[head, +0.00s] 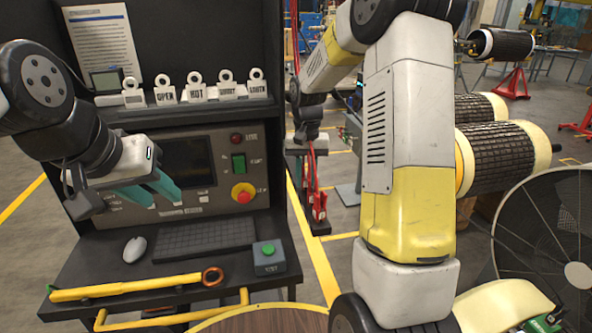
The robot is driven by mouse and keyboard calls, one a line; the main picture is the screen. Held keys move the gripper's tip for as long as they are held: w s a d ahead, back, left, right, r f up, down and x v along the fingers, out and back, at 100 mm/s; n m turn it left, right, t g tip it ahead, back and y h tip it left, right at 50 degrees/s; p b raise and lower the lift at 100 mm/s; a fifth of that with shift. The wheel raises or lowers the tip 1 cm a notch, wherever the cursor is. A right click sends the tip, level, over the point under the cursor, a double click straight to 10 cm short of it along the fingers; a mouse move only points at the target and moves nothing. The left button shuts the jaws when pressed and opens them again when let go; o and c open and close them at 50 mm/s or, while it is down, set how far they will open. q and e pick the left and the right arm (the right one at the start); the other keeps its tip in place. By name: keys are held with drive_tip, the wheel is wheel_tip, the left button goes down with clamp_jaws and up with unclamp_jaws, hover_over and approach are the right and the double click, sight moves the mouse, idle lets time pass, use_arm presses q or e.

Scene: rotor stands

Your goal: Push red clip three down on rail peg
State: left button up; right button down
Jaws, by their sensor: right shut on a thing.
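Red clips (319,206) with red leads hang at a narrow dark rack on the right side of the black console; they are small and partly overlap, so I cannot tell which is clip three. The rail peg is too small to make out. My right gripper (310,147) points down at the top of this rack, at the end of the white and yellow arm. It is shut on a red clip; its fingertips are hard to see. My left gripper (152,190) has teal fingers, spread apart and empty, in front of the console panel.
The console shelf holds a keyboard (206,239), a mouse (134,249), a green-button box (269,258) and a yellow tool (130,287). Several labelled tags (197,89) stand above. Dark rotors (497,158) and a large round fan (556,235) are at the right.

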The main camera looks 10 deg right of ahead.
sight(306, 165)
drive_tip(key=shift+f, duration=0.1)
drive_tip(key=c, duration=1.1)
unclamp_jaws()
wheel_tip(306, 165, up, 7)
drive_tip(key=shift+r, duration=0.2)
drive_tip(key=s+a+r+n+t+y, duration=0.1)
drive_tip(key=s+r+t, duration=0.2)
drive_tip(key=s, duration=0.8)
drive_tip(key=s+a+r+n+t+y, duration=0.1)
drive_tip(key=s+r, duration=0.5)
drive_tip(key=s, duration=0.6)
drive_tip(key=shift+s+n+t, duration=0.2)
drive_tip(key=shift+n+t, duration=0.3)
drive_tip(key=shift+t, duration=0.5)
drive_tip(key=shift+s+a+f, duration=0.1)
drive_tip(key=shift+s+f, duration=0.1)
drive_tip(key=shift+s, duration=0.2)
drive_tip(key=shift+c, duration=0.2)
